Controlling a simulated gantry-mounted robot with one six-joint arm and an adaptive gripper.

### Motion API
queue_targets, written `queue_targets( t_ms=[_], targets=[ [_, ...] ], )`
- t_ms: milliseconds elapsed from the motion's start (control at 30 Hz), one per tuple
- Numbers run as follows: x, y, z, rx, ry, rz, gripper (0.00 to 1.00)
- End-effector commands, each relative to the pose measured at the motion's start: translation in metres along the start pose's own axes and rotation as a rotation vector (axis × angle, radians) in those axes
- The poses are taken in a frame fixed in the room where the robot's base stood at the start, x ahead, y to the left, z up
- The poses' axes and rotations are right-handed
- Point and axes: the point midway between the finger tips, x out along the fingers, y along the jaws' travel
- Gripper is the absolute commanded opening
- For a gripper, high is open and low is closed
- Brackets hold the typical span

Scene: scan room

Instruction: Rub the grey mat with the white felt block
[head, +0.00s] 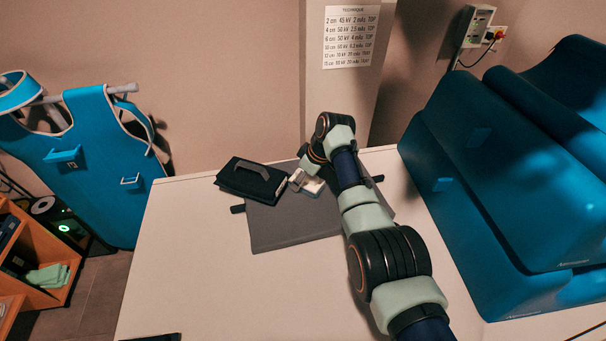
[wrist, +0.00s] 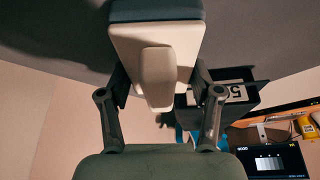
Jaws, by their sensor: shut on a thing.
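The grey mat (head: 285,228) lies flat on the pale table, partly covered by my arm. The white felt block (head: 314,187) is over the mat's far part. In the wrist view the block (wrist: 183,42) shows a pale body with a raised grip and a darker layer on its far side. My gripper (wrist: 157,78) is shut on the block, one finger on each side of it. The grey mat (wrist: 50,25) fills the top of that view, close beyond the block. I cannot tell whether the block touches it.
A black handled case (head: 240,178) stands left of the block, by the mat's far-left corner. Large blue cushions (head: 500,170) take up the table's right side. A blue apron (head: 95,150) hangs beyond the left edge.

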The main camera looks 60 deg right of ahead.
Motion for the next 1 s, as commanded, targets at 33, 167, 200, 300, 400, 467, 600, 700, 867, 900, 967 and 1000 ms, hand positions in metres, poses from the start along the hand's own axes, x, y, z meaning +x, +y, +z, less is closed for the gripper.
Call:
queue_targets(
  t_ms=[33,167,200,300,400,467,600,700,867,900,967,1000],
  targets=[
    [-0.006,-0.001,-0.001,0.001,-0.001,-0.001,0.36],
    [-0.007,-0.004,0.002,0.001,-0.001,0.000,0.36],
    [-0.008,-0.005,0.003,0.000,0.000,0.000,0.36],
    [-0.009,-0.008,0.006,0.000,0.000,0.000,0.36],
    [-0.010,-0.011,0.009,0.000,0.000,0.000,0.36],
    [-0.010,-0.013,0.011,0.001,-0.001,0.000,0.36],
    [-0.011,-0.017,0.015,0.001,0.000,0.000,0.36],
    [-0.012,-0.020,0.019,0.001,0.000,0.000,0.36],
    [-0.012,-0.025,0.024,0.001,-0.001,-0.001,0.36],
    [-0.011,-0.025,0.025,0.001,-0.001,-0.001,0.36],
    [-0.009,-0.025,0.026,0.001,-0.001,-0.001,0.36],
    [-0.009,-0.025,0.026,0.001,-0.001,-0.001,0.36]
  ],
)
